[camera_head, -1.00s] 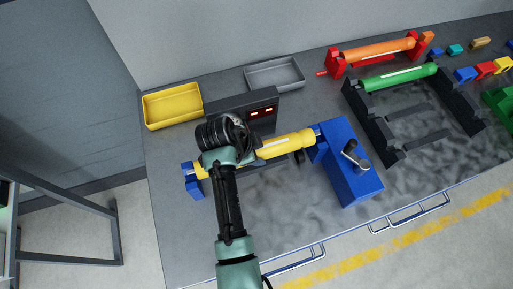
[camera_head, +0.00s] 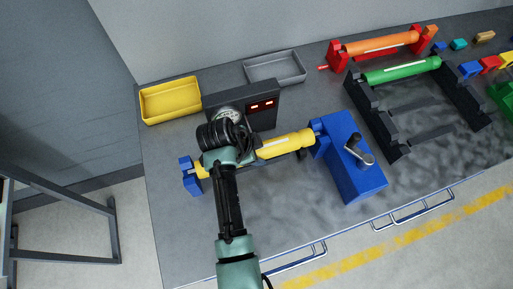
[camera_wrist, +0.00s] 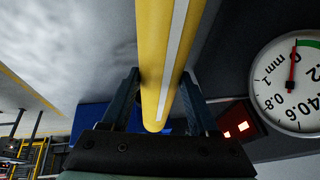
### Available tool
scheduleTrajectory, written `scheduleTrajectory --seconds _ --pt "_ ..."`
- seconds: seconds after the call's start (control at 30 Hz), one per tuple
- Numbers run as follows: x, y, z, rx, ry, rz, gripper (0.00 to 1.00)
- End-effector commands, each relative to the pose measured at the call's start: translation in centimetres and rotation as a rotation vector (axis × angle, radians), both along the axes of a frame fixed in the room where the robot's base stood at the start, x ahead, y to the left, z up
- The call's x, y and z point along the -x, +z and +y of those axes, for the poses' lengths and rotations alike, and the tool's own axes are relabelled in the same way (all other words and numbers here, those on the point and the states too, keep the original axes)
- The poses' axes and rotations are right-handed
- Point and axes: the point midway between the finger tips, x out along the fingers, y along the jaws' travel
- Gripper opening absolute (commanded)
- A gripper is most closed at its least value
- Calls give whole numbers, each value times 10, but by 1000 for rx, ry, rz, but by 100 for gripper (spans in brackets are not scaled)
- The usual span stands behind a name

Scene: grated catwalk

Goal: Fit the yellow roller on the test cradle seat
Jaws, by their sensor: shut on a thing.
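The yellow roller (camera_head: 285,146) has a pale stripe and lies across the test cradle, between a small blue support (camera_head: 190,177) at left and a blue block (camera_head: 352,178) with a crank handle at right. Its ends line up closely with both supports; I cannot tell whether they rest fully in the seats. My gripper (camera_wrist: 160,88) is shut on the roller, with one finger on each side in the wrist view. In the head view my arm hides the roller's middle-left part and the fingertips.
A dark box (camera_head: 262,106) with a round dial gauge (camera_wrist: 293,85) and red display stands just behind the roller. A yellow tray (camera_head: 170,117) and a grey tray (camera_head: 275,81) are at the back. Racks with orange (camera_head: 383,43) and green (camera_head: 402,70) rollers stand at right.

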Motion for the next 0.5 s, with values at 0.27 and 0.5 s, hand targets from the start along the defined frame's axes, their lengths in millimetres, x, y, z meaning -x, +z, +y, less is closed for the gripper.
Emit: scheduleTrajectory --seconds 0.27,0.5 --pt "-1 2 0 1 0 -5 0" --pt "-1 1 0 0 0 -2 96"
